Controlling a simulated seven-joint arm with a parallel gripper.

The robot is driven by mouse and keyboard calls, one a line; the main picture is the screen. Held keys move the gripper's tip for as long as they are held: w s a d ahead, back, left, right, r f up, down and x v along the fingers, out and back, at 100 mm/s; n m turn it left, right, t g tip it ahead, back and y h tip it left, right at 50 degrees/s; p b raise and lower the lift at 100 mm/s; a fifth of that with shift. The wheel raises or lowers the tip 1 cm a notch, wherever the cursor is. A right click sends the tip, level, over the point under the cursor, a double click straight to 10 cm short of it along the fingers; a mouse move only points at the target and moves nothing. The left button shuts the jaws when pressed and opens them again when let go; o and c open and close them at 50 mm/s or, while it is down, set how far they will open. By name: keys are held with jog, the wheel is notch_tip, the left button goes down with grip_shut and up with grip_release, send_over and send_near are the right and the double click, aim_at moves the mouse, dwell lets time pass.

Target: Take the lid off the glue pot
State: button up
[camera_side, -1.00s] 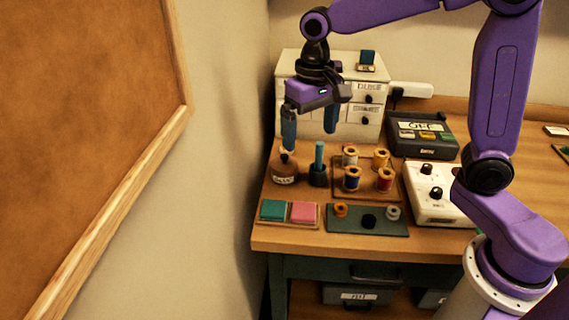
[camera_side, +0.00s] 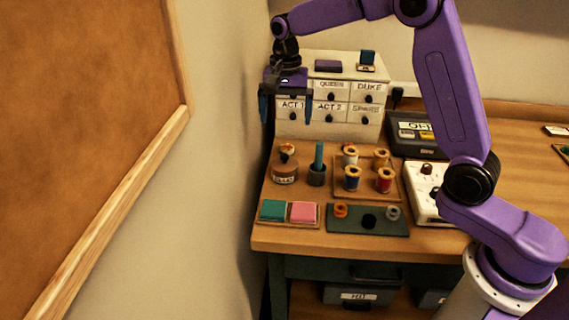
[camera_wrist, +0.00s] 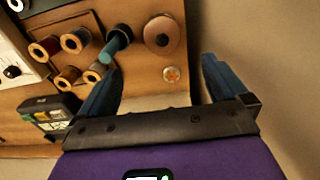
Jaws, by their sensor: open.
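The glue pot (camera_side: 285,175) is a squat brown jar with a label, standing at the left of the bench. Its lid, with a small dark knob (camera_side: 284,158), sits on top of the jar. In the wrist view the lid shows from above as a round brown disc (camera_wrist: 163,24) with a dark centre. My gripper (camera_side: 286,112) is open and empty, raised above and behind the pot. In the wrist view the fingers (camera_wrist: 160,72) are apart with nothing between them, and the pot lies beyond their tips.
A teal stick in a dark holder (camera_side: 317,175) stands close right of the pot. A tray of thread spools (camera_side: 366,192) is farther right. White drawers (camera_side: 352,123) stand behind; a wall is at left.

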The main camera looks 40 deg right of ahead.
send_over(284, 155)
jog(key=f, duration=0.8)
jog(key=shift+s, duration=0.4)
jog(key=shift+w+f, duration=0.15)
jog(key=shift+f, duration=1.25)
jog(key=shift+w+f, duration=0.15)
jog(key=shift+f, duration=1.2)
jog(key=c, duration=1)
